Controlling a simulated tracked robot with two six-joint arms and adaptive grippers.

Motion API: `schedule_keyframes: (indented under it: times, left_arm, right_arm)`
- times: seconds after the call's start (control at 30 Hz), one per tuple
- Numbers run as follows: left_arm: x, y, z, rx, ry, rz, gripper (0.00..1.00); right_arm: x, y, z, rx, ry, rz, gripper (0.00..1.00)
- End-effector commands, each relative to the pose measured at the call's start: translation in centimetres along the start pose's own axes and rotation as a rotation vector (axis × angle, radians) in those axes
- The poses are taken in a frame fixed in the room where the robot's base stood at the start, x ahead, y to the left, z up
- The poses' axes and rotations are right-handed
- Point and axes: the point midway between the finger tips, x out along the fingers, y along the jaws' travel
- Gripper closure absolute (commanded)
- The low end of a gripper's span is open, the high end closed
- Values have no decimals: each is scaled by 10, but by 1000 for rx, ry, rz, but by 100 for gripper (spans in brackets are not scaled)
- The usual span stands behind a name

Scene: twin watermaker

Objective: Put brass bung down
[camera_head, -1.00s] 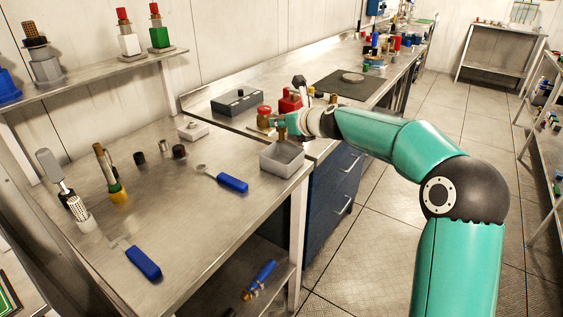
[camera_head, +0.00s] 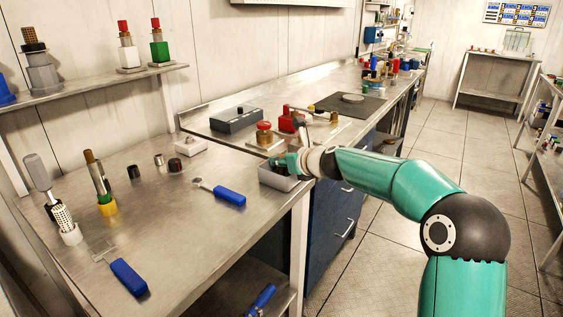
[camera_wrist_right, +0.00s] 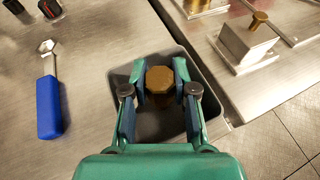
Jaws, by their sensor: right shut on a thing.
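The brass bung (camera_wrist_right: 159,80) shows in the right wrist view as a hexagonal brass head between the two fingers of my right gripper (camera_wrist_right: 158,92). The gripper is shut on it. Behind the bung is the grey open tray (camera_wrist_right: 207,90); how far the bung is above the tray floor I cannot tell. In the head view my right gripper (camera_head: 286,164) is at the grey tray (camera_head: 277,184) on the front right corner of the bench, and the bung is not clearly seen there. My left gripper is not in view.
A blue-handled tool (camera_head: 229,197) lies left of the tray. A red-topped fitting (camera_head: 264,134) and a black box (camera_head: 237,120) stand behind it. Small dark caps (camera_head: 175,165) stand farther left. The bench edge drops to the floor right of the tray.

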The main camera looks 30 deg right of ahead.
Motion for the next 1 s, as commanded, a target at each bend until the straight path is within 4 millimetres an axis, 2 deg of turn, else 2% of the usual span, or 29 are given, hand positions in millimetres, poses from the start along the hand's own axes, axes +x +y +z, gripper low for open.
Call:
schedule_keyframes:
  times: [0.1,0.13,0.27,0.67,0.87,1.0]
  left_arm:
    - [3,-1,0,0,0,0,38]
    - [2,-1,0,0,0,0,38]
    - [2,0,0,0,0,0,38]
    - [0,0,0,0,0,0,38]
    - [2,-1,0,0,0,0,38]
    - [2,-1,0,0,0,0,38]
  right_arm:
    - [2,0,-4,0,0,0,100]
    - [1,0,-2,0,0,1,68]
    - [1,0,-2,0,0,1,48]
    - [-2,1,1,-1,-1,2,48]
    - [-29,0,1,0,-2,0,48]
    - [-59,0,2,0,-2,0,48]
